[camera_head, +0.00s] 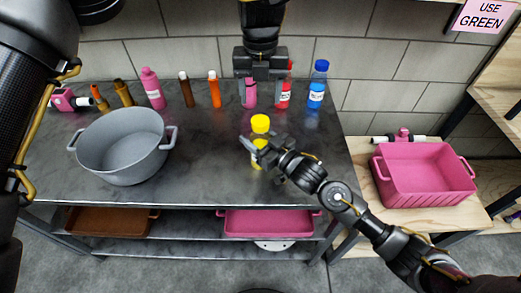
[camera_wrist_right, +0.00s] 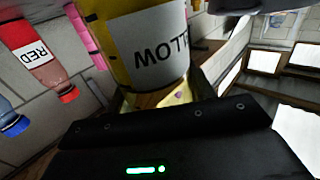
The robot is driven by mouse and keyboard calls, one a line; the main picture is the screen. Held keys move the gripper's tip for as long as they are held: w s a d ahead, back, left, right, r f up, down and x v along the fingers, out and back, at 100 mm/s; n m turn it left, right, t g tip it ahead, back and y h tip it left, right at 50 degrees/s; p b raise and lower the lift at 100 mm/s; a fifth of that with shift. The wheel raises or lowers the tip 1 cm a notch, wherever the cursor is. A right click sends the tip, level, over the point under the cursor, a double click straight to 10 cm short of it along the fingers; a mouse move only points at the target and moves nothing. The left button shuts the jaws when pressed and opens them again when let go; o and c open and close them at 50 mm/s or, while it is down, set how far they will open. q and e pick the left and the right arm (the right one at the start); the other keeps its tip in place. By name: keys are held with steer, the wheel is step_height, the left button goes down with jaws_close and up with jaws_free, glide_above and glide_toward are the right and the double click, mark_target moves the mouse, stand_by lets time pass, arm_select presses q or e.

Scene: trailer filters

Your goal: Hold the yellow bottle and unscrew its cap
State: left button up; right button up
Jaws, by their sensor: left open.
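The yellow bottle (camera_head: 260,143) stands near the middle of the dark table, its yellow cap (camera_head: 261,123) on top. My right gripper (camera_head: 259,149) reaches in from the lower right, with its fingers around the bottle's body below the cap, and looks shut on it. In the right wrist view the bottle (camera_wrist_right: 135,50) is large and close, with its white label upside down; the cap is out of that picture. My left gripper (camera_head: 262,92) is open and empty, pointing down behind and above the cap, apart from it.
A pink bottle (camera_head: 250,95), a red bottle (camera_head: 285,93) and a blue bottle (camera_head: 318,88) stand behind, near the wall. A grey pot (camera_head: 124,146) is at the left, with several bottles behind it. A pink crate (camera_head: 424,176) sits on the right-hand shelf.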

mark_target(260, 120)
steer(key=shift+f, duration=0.1)
jaws_close()
arm_select(q)
steer(key=m, duration=2.3)
arm_select(e)
steer(key=shift+f, duration=0.1)
arm_select(q)
steer(key=m, duration=0.4)
steer(key=shift+f, duration=0.1)
steer(key=shift+f, duration=3.95)
